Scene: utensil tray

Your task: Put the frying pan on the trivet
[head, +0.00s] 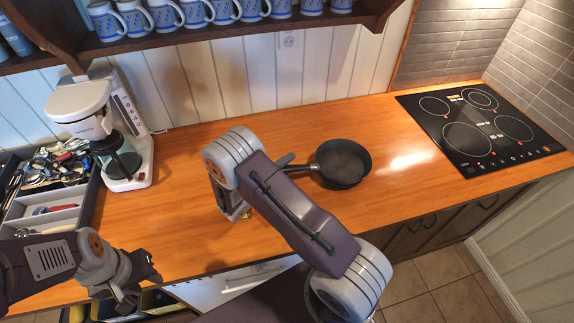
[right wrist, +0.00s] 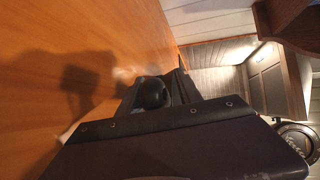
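The dark frying pan (head: 343,163) sits on the orange wooden counter, its handle pointing left toward my right arm. My right gripper (head: 284,162) is mostly hidden behind my own arm in the head view, with one grey fingertip showing beside the handle. In the right wrist view, the rounded dark handle end (right wrist: 152,94) lies between the fingers; whether they press on it is not clear. My left gripper (head: 142,285) is empty and looks open near the counter's front left edge. No trivet can be made out; a small yellow bit (head: 245,215) shows beside my right arm.
A black cooktop (head: 480,125) lies at the right back. A white coffee maker (head: 110,130) stands at the left, beside a utensil tray (head: 62,215). A shelf of mugs (head: 200,32) hangs above. The counter between pan and cooktop is clear.

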